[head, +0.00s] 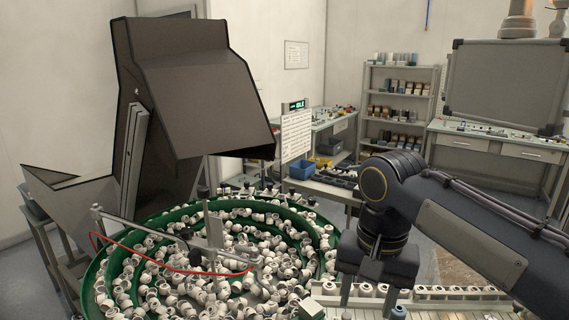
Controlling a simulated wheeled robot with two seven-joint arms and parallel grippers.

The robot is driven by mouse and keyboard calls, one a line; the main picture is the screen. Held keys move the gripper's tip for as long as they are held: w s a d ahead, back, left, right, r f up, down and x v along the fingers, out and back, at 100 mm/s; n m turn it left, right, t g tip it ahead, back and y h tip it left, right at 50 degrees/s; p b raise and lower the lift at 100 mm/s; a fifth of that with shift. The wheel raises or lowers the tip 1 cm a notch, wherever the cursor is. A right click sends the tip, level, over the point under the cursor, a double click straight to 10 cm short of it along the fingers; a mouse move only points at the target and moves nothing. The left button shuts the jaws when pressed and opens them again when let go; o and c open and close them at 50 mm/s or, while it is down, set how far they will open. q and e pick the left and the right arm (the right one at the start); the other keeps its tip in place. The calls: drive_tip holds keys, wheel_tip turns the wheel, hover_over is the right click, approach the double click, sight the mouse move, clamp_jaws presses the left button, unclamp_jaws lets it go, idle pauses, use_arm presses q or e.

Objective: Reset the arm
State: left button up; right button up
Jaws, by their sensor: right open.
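My right arm comes in from the right edge of the head view. Its gripper (368,299) points down, with its two fingers apart and open. It hangs over or in front of a row of white caps (440,292) on a rail at the lower right. I see nothing held between the fingers, but the fingertips are close to the row and I cannot tell whether they touch it. My left gripper is not in view.
A green round feeder bowl (95,275) full of white parts (215,250) stands left of my gripper. A dark hopper (205,95) rises behind it. A shelf (398,105) and workbench (490,140) stand at the back. Open air lies above the bowl.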

drive_tip(key=s+d+f+n+t+y, duration=0.1)
drive_tip(key=s+d+f+t, duration=0.1)
drive_tip(key=s+f, duration=0.5)
drive_tip(key=s+d+f+n+t+y, duration=0.1)
drive_tip(key=s+d+f+t+y, duration=0.1)
drive_tip(key=s+d+f, duration=0.3)
drive_tip(key=s+f+t, duration=0.1)
drive_tip(key=s+f, duration=0.1)
drive_tip(key=s, duration=0.1)
drive_tip(key=shift+s+d+f+n, duration=0.15)
drive_tip(key=shift+d+f+n, duration=0.15)
drive_tip(key=shift+f, duration=0.1)
